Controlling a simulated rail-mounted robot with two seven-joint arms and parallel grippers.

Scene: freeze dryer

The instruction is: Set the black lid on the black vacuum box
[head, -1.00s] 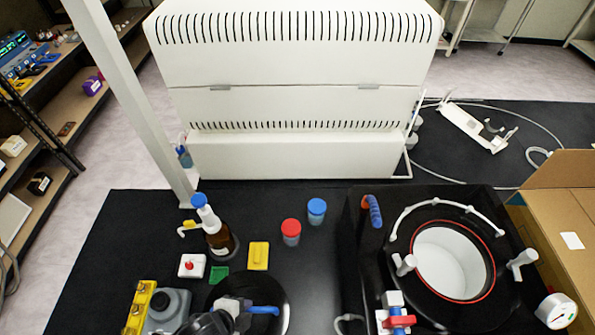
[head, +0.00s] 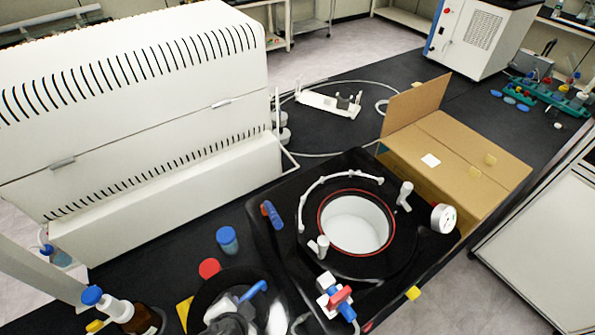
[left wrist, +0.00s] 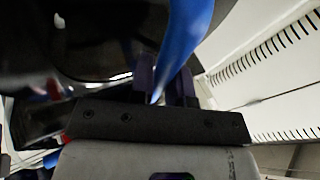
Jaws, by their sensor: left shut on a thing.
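The black vacuum box (head: 284,249) stands on the bench in the head view, its round white opening (head: 357,222) ringed in red and uncovered. The round black lid (head: 206,293) is at the bottom of the head view, left of the box. My left gripper (head: 243,302) is shut on the lid's blue handle (head: 254,290). In the left wrist view the blue handle (left wrist: 184,38) stands between the fingers (left wrist: 160,85), with the dark lid (left wrist: 80,45) beyond. The gripper partly hides the lid. My right gripper is not in view.
A blue-capped jar (head: 227,240) and a red-capped jar (head: 209,268) stand by the lid. White pegs (head: 404,196), a gauge (head: 443,218) and a red-handled valve (head: 338,297) stick up around the opening. A cardboard box (head: 455,150) stands behind right; a large white machine (head: 130,110) is at left.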

